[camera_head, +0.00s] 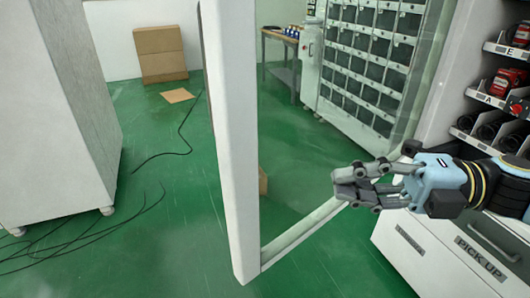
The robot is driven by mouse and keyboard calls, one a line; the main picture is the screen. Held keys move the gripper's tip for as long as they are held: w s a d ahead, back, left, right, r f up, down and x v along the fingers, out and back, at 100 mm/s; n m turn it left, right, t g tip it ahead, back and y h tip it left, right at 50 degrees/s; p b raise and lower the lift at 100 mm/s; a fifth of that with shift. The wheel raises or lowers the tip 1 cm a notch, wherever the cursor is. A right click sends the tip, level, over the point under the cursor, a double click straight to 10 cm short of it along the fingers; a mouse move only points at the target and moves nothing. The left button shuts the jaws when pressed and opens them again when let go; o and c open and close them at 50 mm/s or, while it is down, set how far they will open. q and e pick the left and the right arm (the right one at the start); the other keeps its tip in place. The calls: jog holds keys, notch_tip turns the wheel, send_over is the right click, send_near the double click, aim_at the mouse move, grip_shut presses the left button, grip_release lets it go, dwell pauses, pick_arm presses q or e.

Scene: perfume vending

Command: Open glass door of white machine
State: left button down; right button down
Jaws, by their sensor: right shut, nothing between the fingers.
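The white machine (404,252) stands at the right, with shelves of goods inside and a drawer front marked "PICK UP". Its glass door stands swung open toward me, with a thick white frame edge (234,150) upright near the middle of the view. The door's lower rail (305,232) runs back right toward the machine. My right gripper (345,186) is shut and empty. It is in front of the machine, overlapping the far end of the door's lower rail in the picture. I cannot tell whether it touches the door. My left gripper is not in view.
A white cabinet (55,110) on castors stands at the left. Black cables (95,235) lie on the green floor (150,260). A cardboard box (160,55) stands by the back wall. A locker-like unit (365,75) and a small table (280,38) show through the door glass.

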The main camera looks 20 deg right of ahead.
aim_at(264, 163)
jog(key=shift+w+a+p, duration=0.5)
jog(key=shift+w+a, duration=0.75)
jog(key=shift+a, duration=0.3)
jog(key=shift+w+a+p, duration=0.5)
jog(key=shift+w+a, duration=0.8)
jog(key=shift+a, duration=0.2)
jog(key=shift+w+a+p, duration=0.5)
jog(key=shift+w+a, duration=0.75)
jog(key=shift+a, duration=0.3)
